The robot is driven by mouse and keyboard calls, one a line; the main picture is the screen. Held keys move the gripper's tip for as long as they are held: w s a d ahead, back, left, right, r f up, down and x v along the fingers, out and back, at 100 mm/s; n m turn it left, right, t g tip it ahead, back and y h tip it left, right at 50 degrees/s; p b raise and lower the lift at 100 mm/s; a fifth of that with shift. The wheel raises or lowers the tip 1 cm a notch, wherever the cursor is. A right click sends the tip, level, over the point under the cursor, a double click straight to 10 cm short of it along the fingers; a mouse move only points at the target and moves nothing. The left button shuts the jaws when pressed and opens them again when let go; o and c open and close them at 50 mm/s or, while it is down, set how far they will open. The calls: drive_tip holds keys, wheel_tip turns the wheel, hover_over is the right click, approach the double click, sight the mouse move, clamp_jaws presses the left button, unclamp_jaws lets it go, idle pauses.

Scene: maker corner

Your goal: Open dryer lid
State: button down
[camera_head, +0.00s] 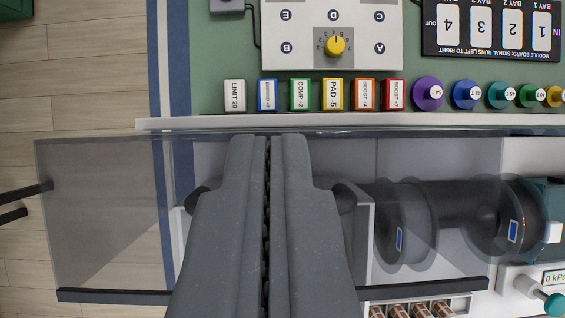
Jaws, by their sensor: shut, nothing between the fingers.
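The dryer lid (105,205) is a clear, smoky panel across the lower half of the head view. A dark bar (425,286) runs along its lower edge; its middle is hidden by my gripper. The lid reaches out past the left edge of the bench. Two dark spools (404,225) show through its right part. My gripper (268,142) is shut and empty. Its fingers point up the picture, in front of the middle of the lid, with the tips near the lid's upper edge. I cannot tell whether they touch the lid or how far it is tilted.
Above a pale ledge (210,123), a row of coloured blocks such as the yellow one (333,95) and round knobs (428,94) stands on a green mat. A module board (490,30) lies top right. A gauge unit (540,280) is at lower right. Open wooden floor is on the left.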

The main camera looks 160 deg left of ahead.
drive_tip(key=f, duration=0.1)
drive_tip(key=f+p, duration=0.1)
drive_tip(key=f, duration=0.3)
drive_tip(key=shift+w+d+p, duration=0.15)
drive_tip(key=shift+w+p, duration=0.15)
drive_tip(key=shift+p, duration=0.05)
drive_tip(key=shift+s+a+f+p, duration=0.3)
drive_tip(key=shift+s+a, duration=0.2)
drive_tip(key=shift+s, duration=0.25)
drive_tip(key=shift+s+a, duration=0.1)
drive_tip(key=shift+t+h, duration=0.5)
drive_tip(key=shift+t, duration=0.2)
drive_tip(key=s+a+b, duration=0.1)
drive_tip(key=s+b, duration=0.1)
drive_tip(key=b, duration=0.1)
drive_tip(key=s+a+b, duration=0.1)
drive_tip(key=s+b, duration=0.1)
drive_tip(key=shift+a+r, duration=0.3)
drive_tip(key=shift+r, duration=0.1)
drive_tip(key=shift+s+b, duration=0.1)
drive_tip(key=shift+b, duration=0.2)
drive_tip(key=shift+r, duration=0.15)
